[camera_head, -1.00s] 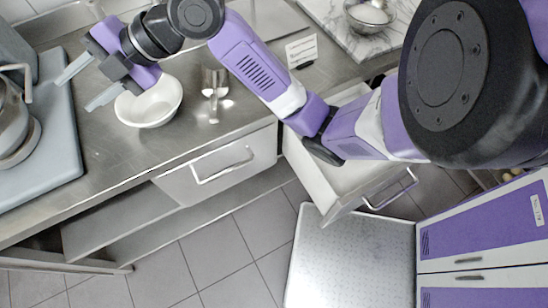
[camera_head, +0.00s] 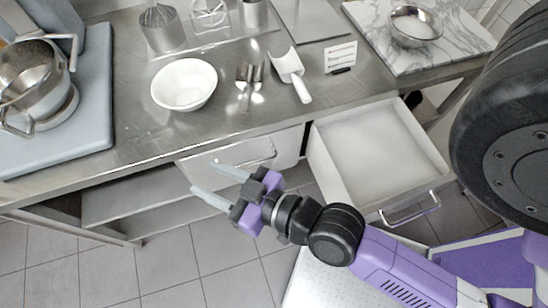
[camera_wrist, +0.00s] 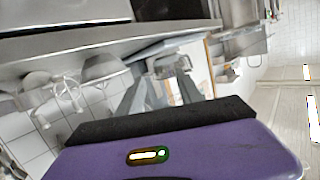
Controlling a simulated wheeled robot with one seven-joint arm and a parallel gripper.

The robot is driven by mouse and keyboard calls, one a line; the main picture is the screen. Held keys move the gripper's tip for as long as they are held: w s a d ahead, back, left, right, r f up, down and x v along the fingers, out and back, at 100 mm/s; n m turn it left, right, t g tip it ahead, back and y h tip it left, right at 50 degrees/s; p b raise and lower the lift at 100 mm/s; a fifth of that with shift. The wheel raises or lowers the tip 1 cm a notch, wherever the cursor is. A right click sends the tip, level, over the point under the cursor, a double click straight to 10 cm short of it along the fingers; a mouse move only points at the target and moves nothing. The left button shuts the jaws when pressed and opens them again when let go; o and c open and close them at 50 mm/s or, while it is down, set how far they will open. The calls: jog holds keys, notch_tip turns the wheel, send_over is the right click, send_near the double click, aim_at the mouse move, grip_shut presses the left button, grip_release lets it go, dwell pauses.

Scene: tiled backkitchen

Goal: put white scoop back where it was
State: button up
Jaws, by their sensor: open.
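The white scoop (camera_head: 290,72) lies on the steel counter (camera_head: 130,125), its handle pointing toward the front edge. It is right of a small metal scoop-like utensil (camera_head: 248,84) and left of a small sign. My gripper (camera_head: 202,178) is open and empty. It is in front of the counter, before the closed drawer (camera_head: 240,156) and well apart from the scoop. An open white drawer (camera_head: 372,150) at the right looks empty. In the wrist view my fingers (camera_wrist: 162,88) are spread with nothing between them.
A white bowl (camera_head: 184,84) stands left of the metal utensil. A mixer with a steel bowl (camera_head: 36,75) is at the left. A marble board (camera_head: 455,50) holds a metal bowl (camera_head: 416,27). The sign (camera_head: 341,57) stands behind the open drawer. Counter left of the white bowl is clear.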

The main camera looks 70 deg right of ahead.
jog(key=s+d+n+y, duration=0.1)
jog(key=s+d, duration=0.1)
jog(key=s, duration=1.3)
jog(key=shift+d+r+n+g, duration=0.3)
jog(key=shift+d+n, duration=0.05)
jog(key=shift+n, duration=0.05)
jog(key=shift+s, duration=0.15)
